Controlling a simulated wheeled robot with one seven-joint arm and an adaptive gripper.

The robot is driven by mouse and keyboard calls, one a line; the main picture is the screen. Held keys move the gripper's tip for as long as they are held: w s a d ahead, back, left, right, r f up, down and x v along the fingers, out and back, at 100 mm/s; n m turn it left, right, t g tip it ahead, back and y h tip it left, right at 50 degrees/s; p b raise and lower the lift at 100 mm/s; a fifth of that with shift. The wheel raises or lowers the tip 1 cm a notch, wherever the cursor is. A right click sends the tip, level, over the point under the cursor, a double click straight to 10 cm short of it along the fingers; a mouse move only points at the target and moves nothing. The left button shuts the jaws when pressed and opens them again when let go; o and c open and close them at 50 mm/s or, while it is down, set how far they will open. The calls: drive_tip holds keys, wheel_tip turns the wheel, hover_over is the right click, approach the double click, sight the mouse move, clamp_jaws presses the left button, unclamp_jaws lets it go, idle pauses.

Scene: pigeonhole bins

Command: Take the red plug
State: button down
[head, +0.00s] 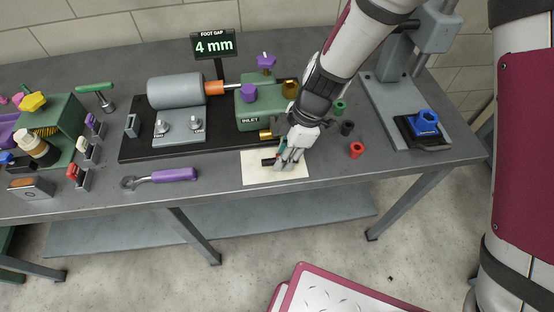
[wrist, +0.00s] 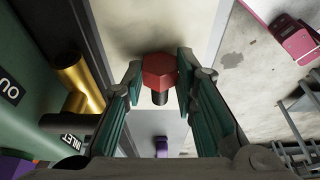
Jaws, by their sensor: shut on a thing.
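The red plug (wrist: 159,71) has a hexagonal red head and a short dark end. In the wrist view it sits between the two green-padded fingers of my gripper (wrist: 160,85), which is shut on it. In the head view my gripper (head: 284,160) is low over the pale mat (head: 262,178) at the bench's front edge. The fingers hide most of the plug there. A dark piece shows just left of the fingertips; I cannot tell whether the plug touches the mat.
The green inlet block (head: 258,112) with brass fittings stands close behind my gripper. A red cap (head: 356,150), a black one (head: 347,128) and a green one (head: 339,107) stand to the right. A purple-handled tool (head: 174,175) lies left.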

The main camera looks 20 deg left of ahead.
drive_tip(key=shift+r, duration=0.7)
drive_tip(key=shift+r+p, duration=1.3)
drive_tip(key=shift+r, duration=2)
